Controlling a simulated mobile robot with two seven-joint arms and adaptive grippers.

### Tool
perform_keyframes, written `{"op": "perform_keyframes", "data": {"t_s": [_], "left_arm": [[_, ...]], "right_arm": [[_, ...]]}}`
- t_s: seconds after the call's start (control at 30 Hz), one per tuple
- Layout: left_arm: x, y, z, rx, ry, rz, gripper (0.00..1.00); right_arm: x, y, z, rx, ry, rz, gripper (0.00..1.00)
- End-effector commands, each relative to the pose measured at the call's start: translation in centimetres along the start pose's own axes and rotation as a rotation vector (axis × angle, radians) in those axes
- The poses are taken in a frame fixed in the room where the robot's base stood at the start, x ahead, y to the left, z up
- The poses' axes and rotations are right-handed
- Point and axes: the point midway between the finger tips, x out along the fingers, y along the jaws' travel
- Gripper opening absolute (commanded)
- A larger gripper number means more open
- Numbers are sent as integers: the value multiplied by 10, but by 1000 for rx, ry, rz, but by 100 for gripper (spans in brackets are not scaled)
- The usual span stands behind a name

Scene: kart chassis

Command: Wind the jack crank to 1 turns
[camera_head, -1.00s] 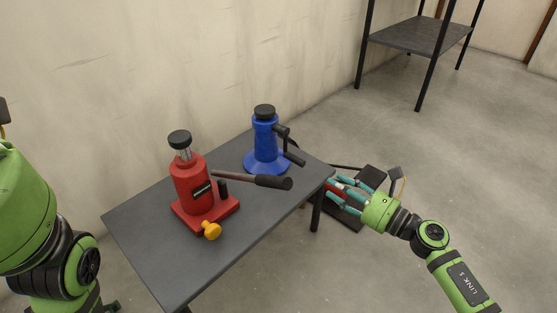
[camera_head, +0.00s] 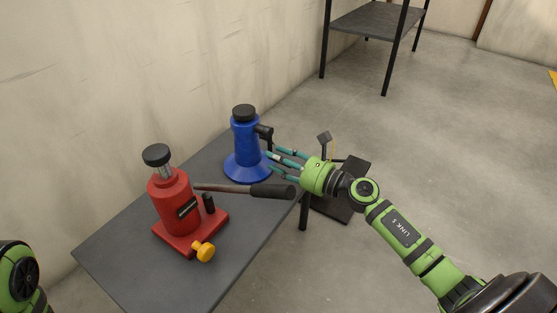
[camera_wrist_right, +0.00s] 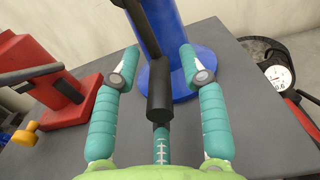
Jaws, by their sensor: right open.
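The blue jack (camera_head: 245,148) stands upright on the grey table, with a black cap and a black crank on its right side. In the right wrist view the blue body (camera_wrist_right: 180,70) is behind the black crank handle (camera_wrist_right: 160,95), which points toward me. My right gripper (camera_head: 271,163) is open at the crank. In the wrist view its teal fingers (camera_wrist_right: 162,85) lie on either side of the handle, with a third finger below it; contact cannot be told. In the head view the fingers partly hide the crank. Of my left arm only a link shows at the lower left; its gripper is out of view.
A red jack (camera_head: 175,205) with a yellow knob and a long dark lever (camera_head: 245,189) stands on the same table (camera_head: 130,255). The lever's grip lies close to my right gripper. A dark plate (camera_head: 343,190) lies on the floor beyond. A shelf (camera_head: 375,25) stands behind.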

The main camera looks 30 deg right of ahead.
Motion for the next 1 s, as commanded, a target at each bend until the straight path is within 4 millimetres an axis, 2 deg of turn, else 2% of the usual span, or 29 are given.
{"op": "perform_keyframes", "data": {"t_s": [0.27, 0.37, 0.4, 0.87, 1.0], "left_arm": [[0, 0, 0, 0, 1, 1, 0], [0, 0, 0, 0, 1, 1, 0], [0, 0, 0, 0, 1, 1, 0], [6, -1, 1, -1, 4, -2, 0], [-7, -4, 13, -4, -57, -18, 0]], "right_arm": [[2, 0, 0, 0, 0, 1, 43], [2, 0, 0, 1, 0, 0, 7], [2, 0, 0, 1, 0, 0, 0], [2, 2, 2, 57, 1, -3, 0], [2, 7, 5, 132, 2, -4, 0]]}}
